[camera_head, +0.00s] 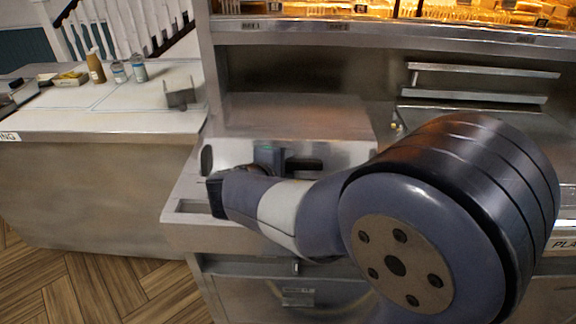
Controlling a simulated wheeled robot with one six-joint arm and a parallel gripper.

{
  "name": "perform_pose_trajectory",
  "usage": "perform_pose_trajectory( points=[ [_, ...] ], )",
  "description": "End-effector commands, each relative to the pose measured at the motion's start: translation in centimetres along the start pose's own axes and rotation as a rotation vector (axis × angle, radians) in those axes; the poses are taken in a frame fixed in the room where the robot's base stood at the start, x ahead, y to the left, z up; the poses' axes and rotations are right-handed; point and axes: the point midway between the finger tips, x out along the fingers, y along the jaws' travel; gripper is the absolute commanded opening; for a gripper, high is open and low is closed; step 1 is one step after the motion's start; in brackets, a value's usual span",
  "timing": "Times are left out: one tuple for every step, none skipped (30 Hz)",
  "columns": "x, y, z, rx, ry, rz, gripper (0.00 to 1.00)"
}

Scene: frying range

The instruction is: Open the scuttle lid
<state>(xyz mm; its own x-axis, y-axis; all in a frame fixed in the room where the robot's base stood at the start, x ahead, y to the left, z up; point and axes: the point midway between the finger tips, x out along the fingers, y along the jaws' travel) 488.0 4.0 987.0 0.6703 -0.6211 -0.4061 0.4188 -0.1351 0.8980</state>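A stainless steel box-shaped unit with a broad, flat metal top (295,115) stands in the middle of the range counter. This top looks closed and may be the scuttle lid; I cannot be sure. A dark slot or handle shows on its front face, partly behind my arm. My arm reaches in from the right, its large joint covering the lower right of the view. My gripper (272,160) appears close in front of the unit's front face, mostly hidden by my wrist. Its fingers cannot be made out, nor whether they touch anything.
Metal panels with long bar handles (484,70) are at the right back. A lit food display (440,10) runs above. On the left, a white-topped counter (90,115) holds a brown bottle (95,68), two cans and a small metal holder (180,96). Wooden floor (90,290) is clear at lower left.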

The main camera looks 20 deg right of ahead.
Motion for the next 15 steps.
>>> perform_pose_trajectory(
  points=[
    [0.35,0.01,0.05,0.000,-0.001,0.000,0.40],
    [0.48,0.03,0.06,0.000,-0.001,0.000,0.40],
    [0.63,0.04,0.06,0.000,-0.001,0.001,0.40],
    [0.70,0.04,0.06,0.000,-0.001,0.001,0.40],
    [0.74,0.04,0.05,0.000,-0.001,0.001,0.40],
    [0.77,0.04,0.04,0.000,0.000,0.001,0.40],
    [0.78,0.04,0.03,0.000,0.000,0.001,0.40],
    [0.78,0.04,0.03,0.000,0.000,0.001,0.40],
    [0.77,0.03,0.02,0.000,0.000,0.001,0.40],
    [0.76,0.03,0.02,0.000,0.000,0.001,0.40],
    [0.76,0.03,0.02,0.000,0.000,0.001,0.40],
    [0.76,0.02,0.02,0.000,0.000,0.001,0.40],
    [0.75,0.02,0.01,0.000,0.000,0.001,0.38],
    [0.75,0.02,0.01,-0.001,0.000,0.001,0.35],
    [0.75,0.02,0.01,-0.001,0.000,0.001,0.32]
  ],
)
